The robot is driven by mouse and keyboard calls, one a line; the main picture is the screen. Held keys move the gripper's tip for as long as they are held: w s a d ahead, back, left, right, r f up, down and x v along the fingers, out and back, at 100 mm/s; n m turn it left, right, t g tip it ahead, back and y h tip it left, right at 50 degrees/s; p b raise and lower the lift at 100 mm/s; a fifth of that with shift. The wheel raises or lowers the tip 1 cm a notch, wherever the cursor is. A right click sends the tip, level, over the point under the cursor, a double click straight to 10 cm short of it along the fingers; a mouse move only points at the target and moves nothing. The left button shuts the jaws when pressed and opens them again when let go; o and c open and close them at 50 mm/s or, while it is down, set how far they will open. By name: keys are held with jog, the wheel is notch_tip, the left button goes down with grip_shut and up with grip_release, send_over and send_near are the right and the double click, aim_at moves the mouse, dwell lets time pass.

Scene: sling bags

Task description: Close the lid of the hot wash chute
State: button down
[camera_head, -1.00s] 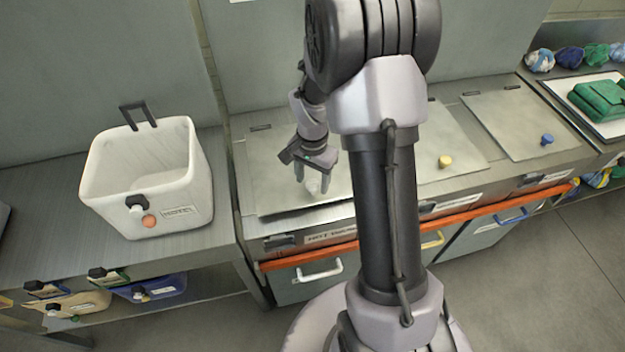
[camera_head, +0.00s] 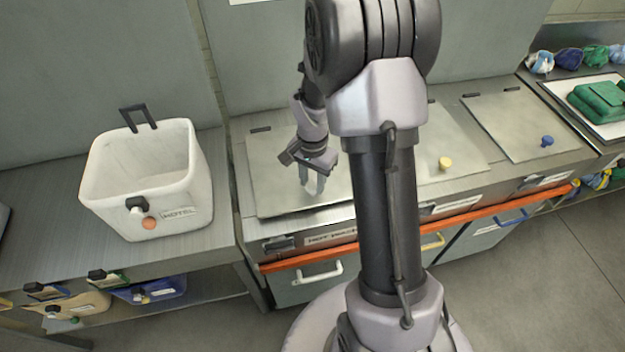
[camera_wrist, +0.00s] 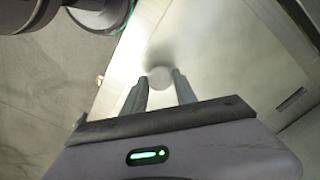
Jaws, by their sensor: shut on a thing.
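The lid of the hot wash chute (camera_head: 272,180) is a pale metal panel on the counter, left of the other lids. It lies flat, with no gap that I can make out at its edges. The label (camera_head: 330,238) on the front below it reads hot wash. My gripper (camera_head: 312,190) points down at the lid's front right part, its fingers shut on a pale round knob. In the wrist view the knob (camera_wrist: 160,77) sits between the two fingertips, and the lid (camera_wrist: 215,70) spreads beneath. My arm hides the lid's right edge.
A white hotel tub (camera_head: 108,180) stands on the left counter. Lids with a yellow knob (camera_head: 445,163) and a blue knob (camera_head: 547,139) lie flat to the right. An orange rail (camera_head: 460,217) runs along the counter front. A green bag (camera_head: 600,97) lies at the far right.

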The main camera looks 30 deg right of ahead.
dwell(0.8)
notch_tip(320, 180, down, 2)
jog(key=b, duration=0.3)
jog(key=shift+s+t, duration=0.15)
jog(key=shift+t, duration=0.15)
jog(key=shift+s+f+b, duration=0.1)
jog(key=shift+f+b, duration=0.2)
jog(key=shift+b, duration=0.2)
jog(key=shift+s+a, duration=0.1)
jog(key=shift+s, duration=0.05)
jog(key=shift+r, duration=0.1)
jog(key=c, duration=1)
grip_release()
jog(key=shift+o, duration=0.2)
